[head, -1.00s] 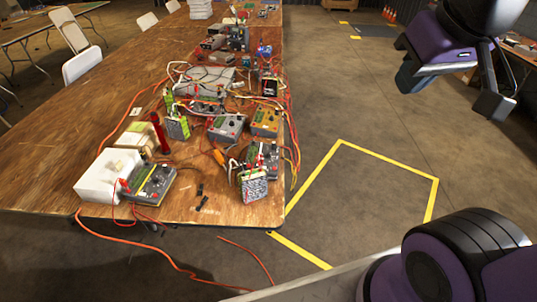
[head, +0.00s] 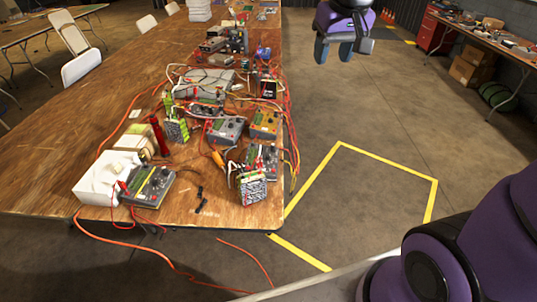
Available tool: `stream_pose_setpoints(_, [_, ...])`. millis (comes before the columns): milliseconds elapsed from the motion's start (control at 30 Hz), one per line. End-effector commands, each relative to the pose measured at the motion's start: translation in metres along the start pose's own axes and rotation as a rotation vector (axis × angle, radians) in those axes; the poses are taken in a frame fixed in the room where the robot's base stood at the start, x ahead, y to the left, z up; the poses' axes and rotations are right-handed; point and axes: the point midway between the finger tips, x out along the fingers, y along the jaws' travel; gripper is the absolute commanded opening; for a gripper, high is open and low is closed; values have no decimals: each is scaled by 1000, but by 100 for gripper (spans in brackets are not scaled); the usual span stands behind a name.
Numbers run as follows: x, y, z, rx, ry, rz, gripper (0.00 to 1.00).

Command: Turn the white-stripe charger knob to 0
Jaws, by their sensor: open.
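Several chargers with dark knobs lie on the wooden table. A grey charger (head: 151,185) with a yellow-green stripe is at the front left. Another grey charger (head: 225,130) and a yellow-orange charger (head: 264,124) lie side by side further back. A dark grey charger (head: 262,158) is at the right edge, partly hidden by a patterned battery pack. Which one has the white stripe, and where its knob points, is too small to tell. My gripper (head: 333,52) is open and empty at the top, over the floor right of the table, apart from all chargers.
The wooden table (head: 60,170) carries red and yellow cables, a white foam box (head: 104,176), the battery pack (head: 254,189) and a red cylinder (head: 160,138). Yellow tape (head: 385,160) marks the floor on the right. A workbench (head: 490,45) stands at the far right.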

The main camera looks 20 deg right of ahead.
Motion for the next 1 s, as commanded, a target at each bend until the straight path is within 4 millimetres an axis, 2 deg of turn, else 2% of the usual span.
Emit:
stream_pose_setpoints(33, [14, -2, -13, 1, -18, -3, 48])
stream_pose_setpoints(200, [59, -8, -51, 5, -59, -16, 48])
stream_pose_setpoints(367, [108, -13, -81, 12, -97, -32, 48])
stream_pose_setpoints(500, [155, -19, -103, 21, -131, -50, 48])
stream_pose_setpoints(667, [214, -25, -122, 35, -169, -73, 48])
stream_pose_setpoints(800, [268, -31, -132, 52, -203, -96, 48])
stream_pose_setpoints(1000, [349, -39, -136, 82, -250, -130, 48])
